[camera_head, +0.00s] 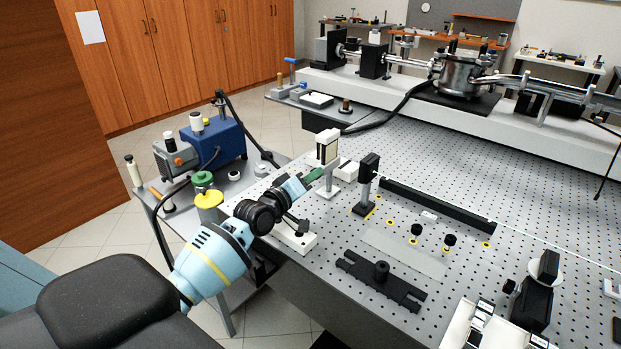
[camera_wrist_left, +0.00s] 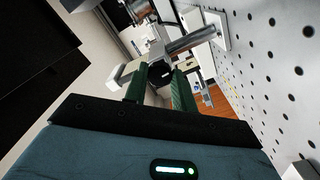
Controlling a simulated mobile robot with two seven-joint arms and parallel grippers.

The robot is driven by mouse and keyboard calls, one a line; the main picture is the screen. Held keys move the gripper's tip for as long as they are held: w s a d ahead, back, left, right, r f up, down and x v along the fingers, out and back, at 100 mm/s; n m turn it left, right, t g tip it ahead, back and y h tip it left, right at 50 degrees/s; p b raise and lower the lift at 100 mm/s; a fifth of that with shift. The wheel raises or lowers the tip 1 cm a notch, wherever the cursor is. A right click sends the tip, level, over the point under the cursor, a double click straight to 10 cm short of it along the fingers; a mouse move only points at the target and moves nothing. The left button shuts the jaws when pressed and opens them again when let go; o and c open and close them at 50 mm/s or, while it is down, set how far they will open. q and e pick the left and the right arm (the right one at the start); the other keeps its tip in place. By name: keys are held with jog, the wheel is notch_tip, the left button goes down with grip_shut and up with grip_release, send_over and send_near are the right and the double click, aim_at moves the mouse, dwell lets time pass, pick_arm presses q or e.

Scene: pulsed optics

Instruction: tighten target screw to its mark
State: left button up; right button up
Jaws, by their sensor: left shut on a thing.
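My left arm comes in from the left, and its gripper (camera_head: 314,175) with green fingers reaches the near side of a cream-and-black optic mount (camera_head: 327,148) on a post. In the left wrist view the two green fingers of the gripper (camera_wrist_left: 160,78) are closed around a small dark piece (camera_wrist_left: 160,72), probably the screw, in front of metal posts. The fingers and the angle hide most of it. I cannot make out the mark. My right gripper is in neither view.
A black mount (camera_head: 367,178) stands just right of the cream one, with a long black rail (camera_head: 437,206) beyond. A black bracket (camera_head: 380,282) lies nearer on the perforated table. A cart (camera_head: 150,200) with a blue pump (camera_head: 215,143) stands left.

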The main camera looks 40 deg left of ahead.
pick_arm(q)
jog(key=shift+m, duration=0.4)
jog(key=o, duration=1)
jog(key=shift+s, duration=0.4)
jog(key=s, duration=0.5)
jog(key=shift+s+a, duration=0.35)
jog(key=shift+s, duration=0.65)
